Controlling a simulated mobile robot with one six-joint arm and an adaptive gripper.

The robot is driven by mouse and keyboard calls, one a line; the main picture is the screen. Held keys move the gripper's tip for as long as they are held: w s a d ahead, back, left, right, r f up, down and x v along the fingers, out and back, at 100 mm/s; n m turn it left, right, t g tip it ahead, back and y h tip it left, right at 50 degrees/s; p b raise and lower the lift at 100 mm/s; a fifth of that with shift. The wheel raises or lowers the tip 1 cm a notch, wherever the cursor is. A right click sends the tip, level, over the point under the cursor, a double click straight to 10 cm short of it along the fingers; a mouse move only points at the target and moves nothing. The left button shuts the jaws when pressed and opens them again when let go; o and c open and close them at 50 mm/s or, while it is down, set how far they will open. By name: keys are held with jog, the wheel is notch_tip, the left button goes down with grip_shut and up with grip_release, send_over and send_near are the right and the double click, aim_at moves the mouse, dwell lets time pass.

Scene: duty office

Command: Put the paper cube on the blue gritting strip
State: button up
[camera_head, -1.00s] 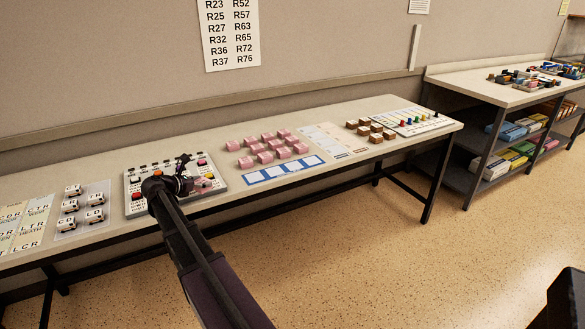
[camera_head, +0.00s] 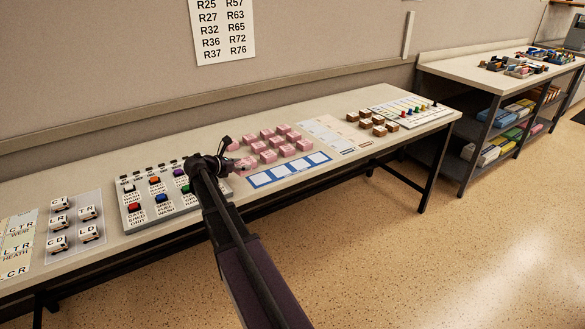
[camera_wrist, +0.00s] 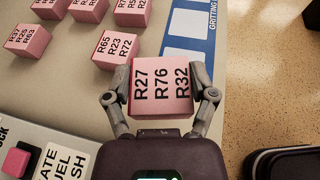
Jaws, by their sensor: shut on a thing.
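My gripper (camera_wrist: 161,88) is shut on a pink paper cube (camera_wrist: 160,86); its visible face reads R27, R76, R32. The fingers press two opposite sides of it. In the head view my gripper (camera_head: 236,156) is over the bench by the near-left pink cubes, and the held cube is hard to make out. The blue gritting strip (camera_head: 290,171) lies on the bench to the right of my gripper, with a row of white cells that look empty. Its near end shows beyond the held cube in the wrist view (camera_wrist: 187,52).
Several other pink cubes (camera_head: 268,156) stand behind the strip; one reading R65, R23, R72 (camera_wrist: 116,50) is close to my left finger. A button panel (camera_head: 136,213) is at left. Brown blocks (camera_head: 379,131) stand farther right. The bench's front edge runs close to the strip.

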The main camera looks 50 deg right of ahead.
jog(key=shift+s+d, duration=0.2)
jog(key=shift+d, duration=0.1)
jog(key=s+a+m+g, duration=0.1)
jog(key=s+a, duration=0.1)
jog(key=s, duration=0.5)
jog(key=s+a+m+g, duration=0.1)
jog(key=s+a+g, duration=0.1)
jog(key=s, duration=0.6)
jog(key=shift+s+a+r+m, duration=0.2)
jog(key=shift+a+m, duration=0.1)
jog(key=shift+a, duration=0.05)
jog(key=b, duration=0.1)
send_over(260, 178)
jog(key=shift+s+f, duration=0.15)
jog(key=shift+f, duration=0.6)
jog(key=shift+f, duration=0.1)
jog(key=shift+f+b, duration=1.65)
jog(key=shift+b, duration=0.2)
jog(key=shift+f, duration=0.1)
